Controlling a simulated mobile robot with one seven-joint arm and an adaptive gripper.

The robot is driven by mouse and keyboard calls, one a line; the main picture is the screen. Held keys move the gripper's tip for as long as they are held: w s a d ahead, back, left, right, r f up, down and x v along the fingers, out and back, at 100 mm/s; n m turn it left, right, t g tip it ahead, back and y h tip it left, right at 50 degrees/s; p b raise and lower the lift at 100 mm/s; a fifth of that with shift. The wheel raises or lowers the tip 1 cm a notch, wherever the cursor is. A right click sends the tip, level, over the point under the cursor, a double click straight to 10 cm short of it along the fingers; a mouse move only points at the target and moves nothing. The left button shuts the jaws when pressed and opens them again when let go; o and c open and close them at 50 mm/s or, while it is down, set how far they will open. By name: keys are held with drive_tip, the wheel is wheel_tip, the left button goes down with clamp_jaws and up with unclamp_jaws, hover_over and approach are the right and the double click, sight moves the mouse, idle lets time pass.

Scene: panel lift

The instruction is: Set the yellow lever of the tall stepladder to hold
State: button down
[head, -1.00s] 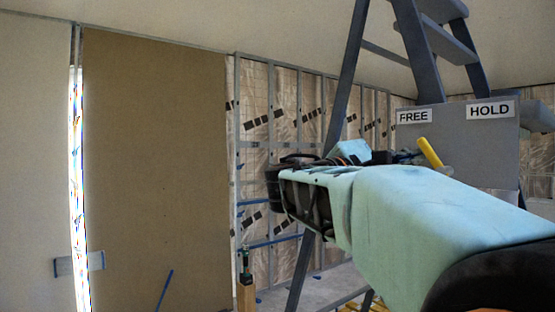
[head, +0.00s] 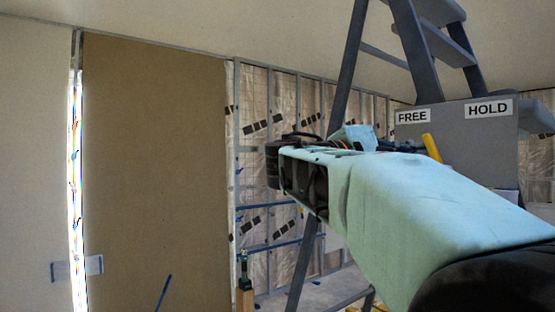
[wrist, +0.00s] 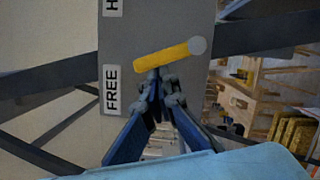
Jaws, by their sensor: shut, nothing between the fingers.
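The tall stepladder (head: 340,95) stands at the right, with a grey panel (head: 462,140) bearing a FREE label (head: 412,117) at left and a HOLD label (head: 488,109) at right. The yellow lever (head: 431,147) leans up and left toward FREE; my arm hides its lower end. In the wrist view the yellow lever (wrist: 163,58) lies just beyond the fingertips, beside the FREE label (wrist: 112,90); its end is round and grey. My gripper (wrist: 157,76) is shut and empty, its tips right at the lever. I cannot tell whether they touch.
A large brown board (head: 155,170) stands at the left, beside an open stud wall (head: 275,150). A wooden post (head: 245,299) with a green-and-black tool on it stands low in the middle. Shelving and yellow items (wrist: 294,135) show behind the ladder in the wrist view.

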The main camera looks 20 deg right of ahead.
sight(431, 143)
drive_tip(key=m, duration=0.2)
drive_tip(key=s+r+m+b, duration=0.1)
drive_tip(key=m, duration=0.1)
drive_tip(key=s+d+m+y+b, duration=0.1)
drive_tip(key=shift+s+r+m, duration=0.2)
drive_tip(key=shift+r+m, duration=0.1)
drive_tip(key=shift+m, duration=0.1)
drive_tip(key=shift+s+d+r+m+y+b, duration=0.15)
drive_tip(key=shift+s+m+y+b, duration=0.2)
drive_tip(key=shift+m, duration=0.45)
drive_tip(key=shift+s+d+m+y+b, duration=0.2)
drive_tip(key=shift+s+m+b, duration=0.3)
drive_tip(key=shift+m, duration=0.3)
drive_tip(key=shift+s+d+r+m+y+b, duration=0.15)
drive_tip(key=shift+s+m+y+b, duration=0.2)
drive_tip(key=shift+m, duration=0.45)
